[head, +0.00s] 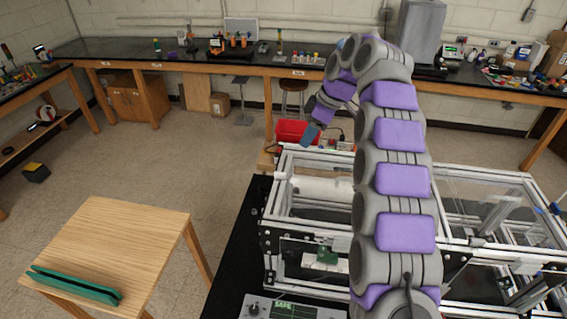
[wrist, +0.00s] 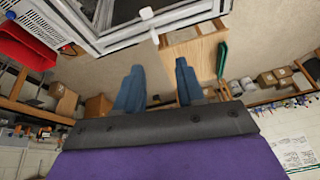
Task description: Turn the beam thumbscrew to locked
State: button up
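The extrusion frame (head: 268,215) stands on the black bench, with silver beams and clear panels. In the wrist view a beam (wrist: 130,38) of it crosses the top, with a small pale knob-like part (wrist: 146,13) on it. I cannot tell whether this part is the beam thumbscrew. A small blue part (head: 556,208) shows at the frame's far right in the head view. My gripper (wrist: 158,75) has two blue fingers spread apart with nothing between them. In the head view it (head: 311,134) hangs above the frame's back left corner, apart from it. My arm hides the frame's middle.
A red bin (head: 287,128) stands behind the frame. A control box (head: 283,307) with a green screen sits at the front edge. A wooden table (head: 125,240) with a long green holder (head: 75,286) stands at left. The floor between it and the back benches is mostly clear.

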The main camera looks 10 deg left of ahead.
aim_at(280, 173)
jog(key=shift+n, duration=0.8)
jog(key=x, duration=0.6)
jog(key=w+p+x, duration=0.1)
jog(key=x, duration=0.5)
jog(key=a+p+x, duration=0.1)
jog(key=x, duration=0.5)
jog(key=shift+w+a+r, duration=0.15)
jog(key=shift+w+r, duration=0.1)
jog(key=shift+w, duration=0.1)
jog(key=shift+c, duration=0.3)
grip_shut()
